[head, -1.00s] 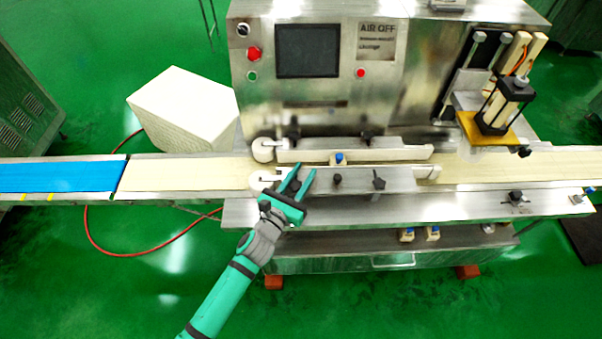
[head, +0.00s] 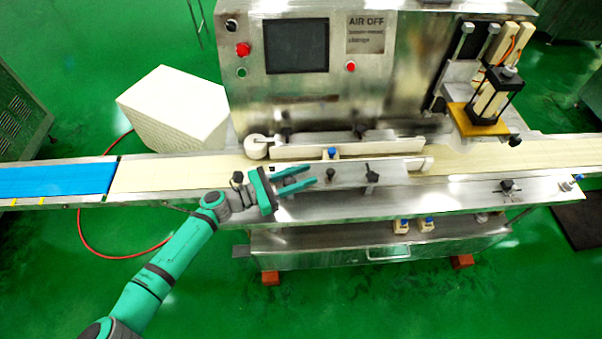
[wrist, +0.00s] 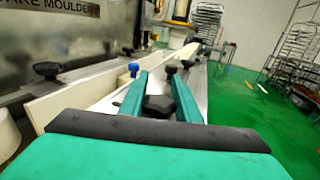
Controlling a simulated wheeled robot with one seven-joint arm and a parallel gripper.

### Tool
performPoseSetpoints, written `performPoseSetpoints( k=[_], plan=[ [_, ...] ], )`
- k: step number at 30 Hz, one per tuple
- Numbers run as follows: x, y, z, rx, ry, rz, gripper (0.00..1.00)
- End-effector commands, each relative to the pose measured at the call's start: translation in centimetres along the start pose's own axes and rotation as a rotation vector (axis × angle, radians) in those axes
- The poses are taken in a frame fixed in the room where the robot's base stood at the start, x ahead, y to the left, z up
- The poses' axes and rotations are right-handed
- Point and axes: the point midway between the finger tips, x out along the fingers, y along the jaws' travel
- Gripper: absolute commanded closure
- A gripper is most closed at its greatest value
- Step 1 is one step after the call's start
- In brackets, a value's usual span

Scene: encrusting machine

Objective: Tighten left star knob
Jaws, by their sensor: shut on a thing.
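My gripper (head: 312,176) reaches in from the left over the front guide rail, its teal fingers pointing right along it. In the wrist view my gripper (wrist: 158,82) has a black star knob (wrist: 160,105) between its fingers, close to the palm, and is shut on it. This is the left star knob of the front rail; the gripper largely hides it in the head view. The right star knob (head: 372,176) stands farther along that rail, clear of the fingers. A smaller dark knob (head: 330,173) stands just beyond the fingertips.
A blue-topped knob (head: 331,153) stands close behind the fingers. The back guide rail (head: 390,149) and the steel machine housing (head: 290,90) rise behind it. The cream conveyor belt (head: 170,173) runs left of the rails.

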Motion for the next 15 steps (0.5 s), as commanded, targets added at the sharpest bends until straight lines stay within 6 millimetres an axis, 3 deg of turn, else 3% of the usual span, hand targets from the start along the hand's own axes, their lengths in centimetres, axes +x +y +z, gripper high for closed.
performPoseSetpoints(
  k=[15],
  plan=[
    [-0.08,-0.54,-0.27,-0.001,0.004,-0.124,0.93]
  ],
)
